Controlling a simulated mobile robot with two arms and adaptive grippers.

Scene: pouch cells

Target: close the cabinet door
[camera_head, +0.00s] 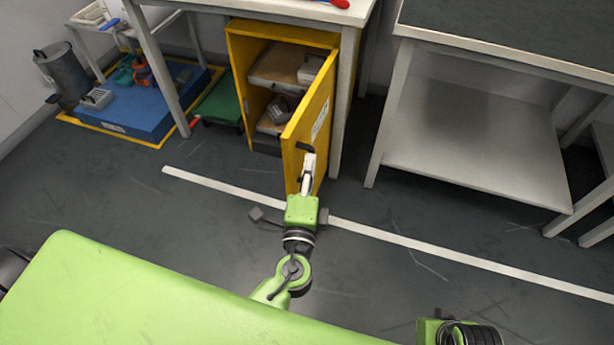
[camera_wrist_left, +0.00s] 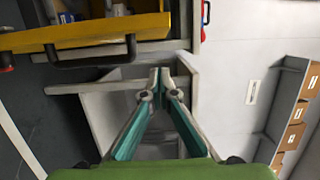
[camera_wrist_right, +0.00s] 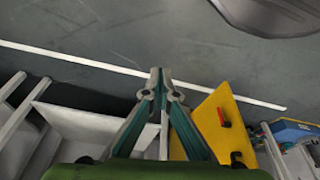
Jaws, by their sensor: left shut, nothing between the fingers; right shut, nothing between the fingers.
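The yellow cabinet (camera_head: 270,32) stands under a grey table. Its door (camera_head: 318,100) is swung open toward me and stands out from the right side of the opening. A dark handle (camera_head: 306,148) sits on the door, and it also shows in the left wrist view (camera_wrist_left: 95,51). My left gripper (camera_head: 308,158) is shut and empty, overlapping the door near the handle; contact cannot be told. In the left wrist view its fingertips (camera_wrist_left: 160,75) lie to the right of the handle. My right gripper (camera_wrist_right: 160,77) is shut and empty, with a yellow panel (camera_wrist_right: 215,130) beyond it to the right.
Inside the cabinet, shelves hold boxes (camera_head: 283,108). A grey table with a lower shelf (camera_head: 470,150) stands to the right. A blue platform (camera_head: 145,115) and a dark bin (camera_head: 62,75) are at the left. The floor around the white line (camera_head: 420,245) is clear.

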